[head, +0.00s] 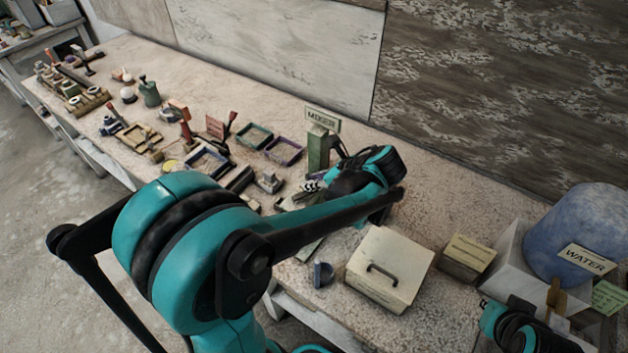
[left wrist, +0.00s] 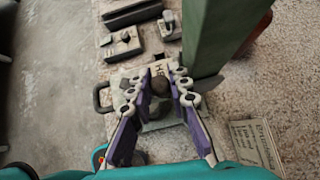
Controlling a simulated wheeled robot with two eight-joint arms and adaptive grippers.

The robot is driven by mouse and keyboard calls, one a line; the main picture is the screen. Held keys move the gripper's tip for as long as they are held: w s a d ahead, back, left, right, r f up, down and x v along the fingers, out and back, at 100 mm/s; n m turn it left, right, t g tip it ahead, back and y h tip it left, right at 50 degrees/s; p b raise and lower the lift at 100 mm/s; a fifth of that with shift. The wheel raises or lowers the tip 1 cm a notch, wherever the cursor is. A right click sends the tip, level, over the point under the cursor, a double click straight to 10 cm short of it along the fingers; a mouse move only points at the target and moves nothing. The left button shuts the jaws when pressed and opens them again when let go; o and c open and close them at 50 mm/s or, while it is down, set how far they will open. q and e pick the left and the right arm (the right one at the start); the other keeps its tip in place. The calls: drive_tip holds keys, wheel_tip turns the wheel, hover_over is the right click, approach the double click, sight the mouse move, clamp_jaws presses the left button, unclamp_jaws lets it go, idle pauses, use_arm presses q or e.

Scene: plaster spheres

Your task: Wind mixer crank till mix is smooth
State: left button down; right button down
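The mixer's green post (head: 318,148) stands near the back of the bench with a MIXER sign (head: 322,118) above it. In the left wrist view the green post (left wrist: 205,40) rises beside my fingers. My left gripper (left wrist: 161,82) has its purple-padded fingers drawn in on a small dark rounded knob (left wrist: 159,85), which seems to be the crank's. In the head view my left wrist and forearm hide most of the mixer and its crank. The mix itself cannot be made out. Part of my right arm shows at the lower right; its fingers cannot be made out.
A pale lidded box (head: 388,268) with a dark handle and a small labelled block (head: 467,257) are right of the mixer. A blue WATER barrel (head: 583,235) stands at the far right. Trays (head: 284,150) and small tools crowd the bench to the left. A wall runs behind.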

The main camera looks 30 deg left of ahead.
use_arm(q)
drive_tip(key=shift+w+a+n+g, duration=0.2)
drive_tip(key=shift+a+n+g, duration=0.15)
drive_tip(key=shift+n+g, duration=0.35)
drive_tip(key=shift+w+a+n+g, duration=0.15)
drive_tip(key=shift+a+n+g, duration=0.3)
drive_tip(key=shift+n, duration=0.35)
drive_tip(key=shift+d, duration=0.15)
drive_tip(key=c, duration=1.7)
unclamp_jaws()
drive_tip(key=shift+s, duration=0.1)
